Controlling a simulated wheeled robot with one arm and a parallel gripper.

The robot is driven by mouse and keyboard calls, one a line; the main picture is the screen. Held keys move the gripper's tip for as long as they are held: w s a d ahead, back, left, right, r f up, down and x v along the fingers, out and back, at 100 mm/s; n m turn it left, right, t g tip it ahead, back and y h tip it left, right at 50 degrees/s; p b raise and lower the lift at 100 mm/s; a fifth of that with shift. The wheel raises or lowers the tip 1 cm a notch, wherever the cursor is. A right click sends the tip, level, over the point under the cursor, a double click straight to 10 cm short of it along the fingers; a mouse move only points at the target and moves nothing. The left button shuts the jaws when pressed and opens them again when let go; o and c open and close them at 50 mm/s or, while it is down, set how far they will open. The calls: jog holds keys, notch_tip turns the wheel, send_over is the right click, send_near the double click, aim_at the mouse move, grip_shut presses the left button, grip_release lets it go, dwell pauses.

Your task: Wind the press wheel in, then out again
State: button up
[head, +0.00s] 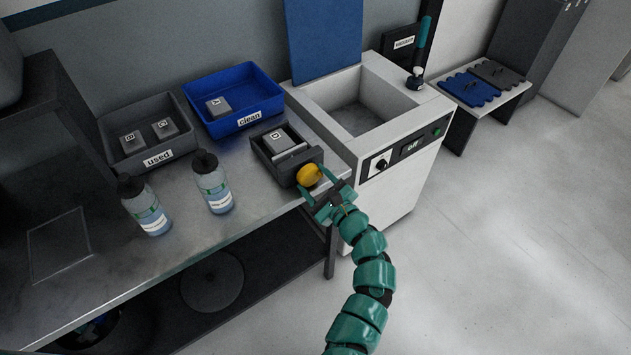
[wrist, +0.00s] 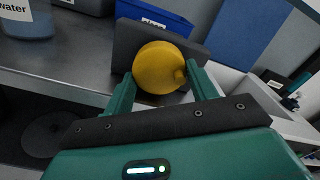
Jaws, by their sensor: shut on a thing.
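The press (head: 285,150) is a small dark box at the right end of the steel bench, with a grey block marked with a letter inside it. Its yellow press wheel (head: 309,175) is on the side facing me. In the wrist view the round yellow wheel (wrist: 160,67) sits in front of the press's dark end plate (wrist: 122,46), with a small knob at its right. My gripper (head: 326,196) is at the wheel, its teal fingers on either side of it. In the wrist view my gripper (wrist: 160,90) is shut on the wheel.
A grey "used" bin (head: 157,160) with two blocks and a blue "clean" bin (head: 249,118) with one block stand behind. Two bottles (head: 147,206) (head: 211,183) stand left of the press. A white machine (head: 400,180) with an open basin stands close at the right.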

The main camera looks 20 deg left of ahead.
jog(key=o, duration=1)
jog(key=b+v, duration=0.1)
jog(key=v, duration=1.6)
jog(key=shift+s, duration=0.2)
jog(key=shift+d, duration=0.15)
